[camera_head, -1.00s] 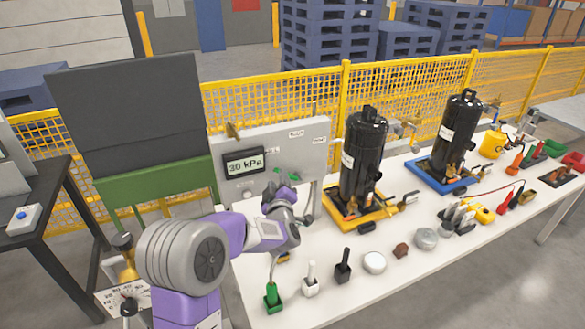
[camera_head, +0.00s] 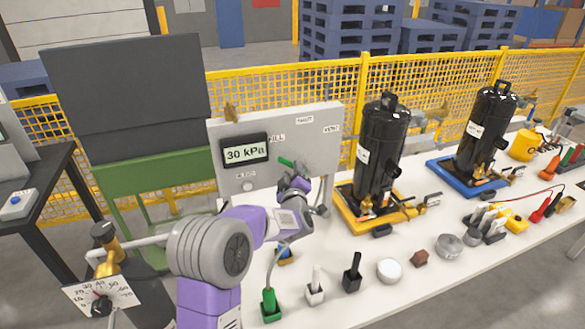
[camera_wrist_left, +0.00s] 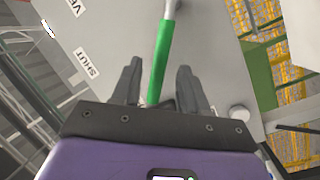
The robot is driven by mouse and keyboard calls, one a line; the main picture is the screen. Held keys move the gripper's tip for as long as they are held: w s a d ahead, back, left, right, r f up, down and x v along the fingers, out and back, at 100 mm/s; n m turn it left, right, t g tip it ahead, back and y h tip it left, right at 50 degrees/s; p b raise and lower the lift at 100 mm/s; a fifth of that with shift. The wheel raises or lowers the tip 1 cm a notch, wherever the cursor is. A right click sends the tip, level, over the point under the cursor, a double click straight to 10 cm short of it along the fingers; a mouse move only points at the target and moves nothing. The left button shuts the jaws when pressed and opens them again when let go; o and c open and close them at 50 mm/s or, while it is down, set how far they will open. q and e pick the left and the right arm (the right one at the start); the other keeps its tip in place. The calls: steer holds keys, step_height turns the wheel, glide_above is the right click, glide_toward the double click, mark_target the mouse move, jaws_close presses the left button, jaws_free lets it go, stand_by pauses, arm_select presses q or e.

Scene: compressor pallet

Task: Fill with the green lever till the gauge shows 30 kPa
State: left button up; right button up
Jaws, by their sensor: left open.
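The digital gauge (camera_head: 245,150) on the grey panel reads 30 kPa. The green lever (camera_head: 287,161) sits on the panel's right half, its handle near a label that seems to read FILL. SHUT and VENT labels (camera_head: 331,129) are further right. My left gripper (camera_head: 293,180) is just below the lever in the head view, its fingers partly hidden. In the left wrist view, the open fingers (camera_wrist_left: 158,88) stand on either side of the lever's green handle (camera_wrist_left: 162,55), with gaps visible on both sides. My right gripper is not in view.
A black tank on a yellow tray (camera_head: 352,212) and another on a blue tray (camera_head: 440,166) stand right of the panel. Several small items, including a white disc (camera_head: 389,270), line the table's front. A dial gauge (camera_head: 102,297) is at lower left.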

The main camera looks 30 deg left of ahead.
mark_target(292, 166)
arm_select(q)
steer(key=shift+x, duration=1.9)
jaws_close()
